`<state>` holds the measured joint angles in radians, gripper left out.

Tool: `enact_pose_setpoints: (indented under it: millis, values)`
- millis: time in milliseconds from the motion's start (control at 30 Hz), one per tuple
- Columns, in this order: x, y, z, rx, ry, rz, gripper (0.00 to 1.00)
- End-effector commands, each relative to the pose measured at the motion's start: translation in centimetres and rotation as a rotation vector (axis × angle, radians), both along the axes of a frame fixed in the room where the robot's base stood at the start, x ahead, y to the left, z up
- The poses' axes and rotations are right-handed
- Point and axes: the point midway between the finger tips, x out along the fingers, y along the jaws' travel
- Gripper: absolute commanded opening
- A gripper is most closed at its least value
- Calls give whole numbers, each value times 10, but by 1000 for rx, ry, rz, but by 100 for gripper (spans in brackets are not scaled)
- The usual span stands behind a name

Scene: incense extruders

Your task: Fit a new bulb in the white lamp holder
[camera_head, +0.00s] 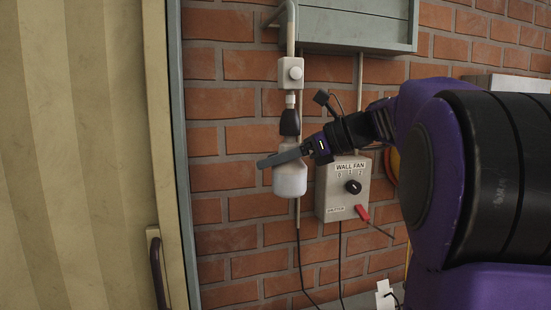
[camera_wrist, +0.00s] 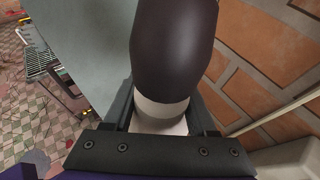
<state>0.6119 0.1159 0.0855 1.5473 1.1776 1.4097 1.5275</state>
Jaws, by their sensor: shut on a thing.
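A white bulb (camera_head: 290,181) hangs upright below a dark lamp holder (camera_head: 290,122) in front of the brick wall. My gripper (camera_head: 272,160) reaches in from the right and is shut on the upper part of the bulb. The wrist view shows the pale bulb neck (camera_wrist: 163,112) between the jaws (camera_wrist: 163,125), with the dark holder (camera_wrist: 174,45) right against it. I cannot tell whether the bulb is seated in the holder. The holder looks dark; a small white piece (camera_head: 290,100) sits above it.
A white switch box (camera_head: 291,72) is on the pipe above. A grey "WALL FAN" box (camera_head: 343,190) with a dial and a red lever (camera_head: 362,212) is just right of the bulb. A grey-green cabinet (camera_head: 355,30) is overhead. A door frame (camera_head: 181,150) stands at left.

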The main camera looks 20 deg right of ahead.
Motion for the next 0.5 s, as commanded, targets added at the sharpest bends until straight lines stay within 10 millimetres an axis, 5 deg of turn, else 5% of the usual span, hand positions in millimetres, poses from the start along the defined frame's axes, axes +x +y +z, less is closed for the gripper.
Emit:
enact_pose_setpoints:
  millis: [500]
  values:
    - [-2,2,3,0,-4,74,2]
